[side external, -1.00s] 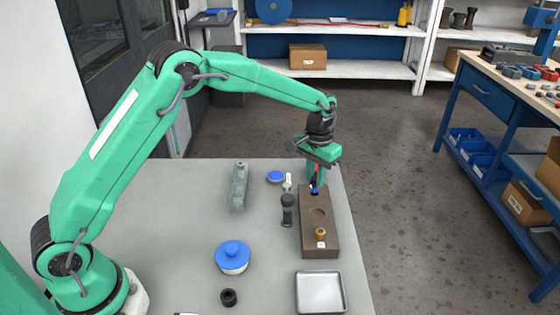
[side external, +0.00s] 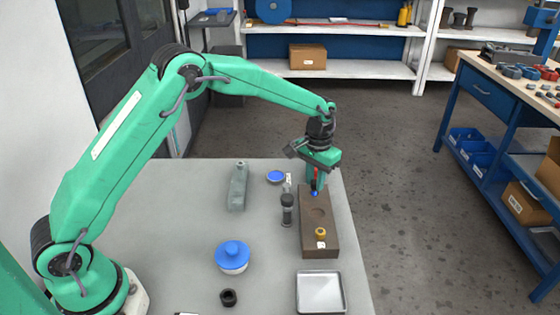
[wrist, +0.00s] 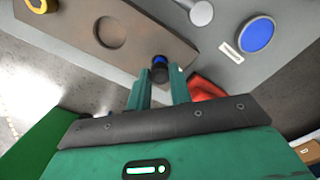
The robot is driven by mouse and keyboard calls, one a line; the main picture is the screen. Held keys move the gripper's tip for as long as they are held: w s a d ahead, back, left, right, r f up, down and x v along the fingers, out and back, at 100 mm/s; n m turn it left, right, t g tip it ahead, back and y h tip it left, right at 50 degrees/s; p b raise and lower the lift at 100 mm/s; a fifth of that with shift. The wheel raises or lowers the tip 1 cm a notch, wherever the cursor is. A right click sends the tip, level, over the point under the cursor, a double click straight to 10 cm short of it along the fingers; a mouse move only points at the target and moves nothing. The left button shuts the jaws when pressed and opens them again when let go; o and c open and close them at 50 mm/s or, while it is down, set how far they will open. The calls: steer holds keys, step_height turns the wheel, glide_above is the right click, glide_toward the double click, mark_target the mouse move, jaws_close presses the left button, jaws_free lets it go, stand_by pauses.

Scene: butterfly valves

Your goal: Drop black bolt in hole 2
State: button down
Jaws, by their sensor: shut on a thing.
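The black bolt (wrist: 159,72) shows in the wrist view as a dark piece with a blue part, between my fingertips. My gripper (wrist: 158,88) is shut on it. In the side view my gripper (side external: 315,188) points down at the far end of the brown block (side external: 320,250), with the blue part (side external: 315,194) at its tip. The block has an empty round recess (side external: 318,211) in its middle, also seen in the wrist view (wrist: 110,32). The fingers hide the hole at the far end; how deep the bolt sits cannot be told.
A dark cylinder (side external: 287,212) stands just left of the block. A blue disc (side external: 276,176) lies behind it, and a grey valve part (side external: 238,188) farther left.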

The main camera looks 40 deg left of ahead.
steer(key=shift+f, duration=1)
stand_by(1.2)
steer(key=c, duration=0.8)
jaws_free()
steer(key=shift+r, duration=0.15)
steer(key=shift+r, duration=3.6)
